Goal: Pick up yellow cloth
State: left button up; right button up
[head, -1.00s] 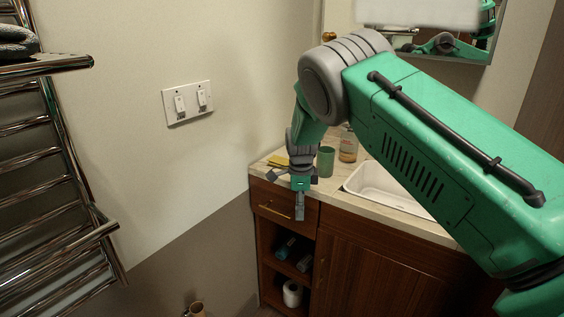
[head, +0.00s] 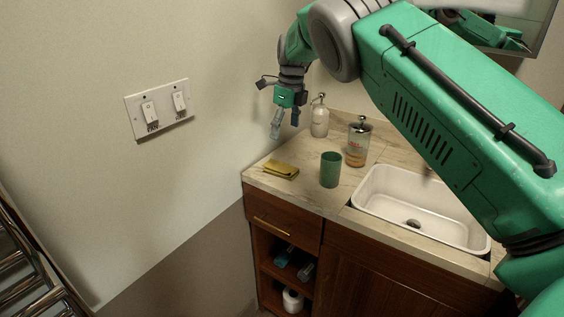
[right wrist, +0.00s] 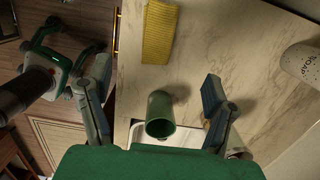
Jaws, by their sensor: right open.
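The yellow cloth (head: 281,169) lies folded flat on the left end of the counter. It also shows at the top of the right wrist view (right wrist: 160,32). My right gripper (head: 286,130) is open and empty, raised above the counter behind and above the cloth in the head view. In the right wrist view its two fingers (right wrist: 158,100) are spread wide, with the green cup below and between them and the cloth beyond. My left gripper is not in the head view.
A green cup (head: 330,169) stands right of the cloth. A soap bottle (head: 319,120) and a glass jar (head: 357,143) stand behind it. The white sink (head: 420,207) is to the right. The wall with a switch plate (head: 158,108) borders the counter's left.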

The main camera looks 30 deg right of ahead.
send_over(281, 163)
jog(key=a, duration=0.1)
jog(key=f, duration=0.4)
jog(key=shift+s+a+f, duration=0.15)
jog(key=shift+s+a, duration=0.05)
jog(key=shift+s, duration=0.2)
jog(key=f, duration=0.2)
jog(key=d+f, duration=0.1)
jog(key=f, duration=0.1)
jog(key=d+f, duration=0.1)
jog(key=f, duration=0.1)
jog(key=shift+w+f+b, duration=0.2)
jog(key=shift+w+b, duration=0.1)
jog(key=shift+b, duration=0.05)
jog(key=shift+w+a+f, duration=0.1)
jog(key=shift+a+f, duration=0.1)
jog(key=shift+f, duration=0.25)
jog(key=shift+w+a+f, duration=0.1)
jog(key=shift+a+f, duration=0.05)
jog(key=shift+f, duration=0.3)
jog(key=shift+a+f, duration=0.1)
jog(key=shift+a, duration=0.25)
jog(key=shift+d, duration=0.2)
jog(key=c, duration=0.9)
jog(key=shift+d, duration=0.15)
jog(key=c, duration=0.3)
jog(key=shift+d+f, duration=0.1)
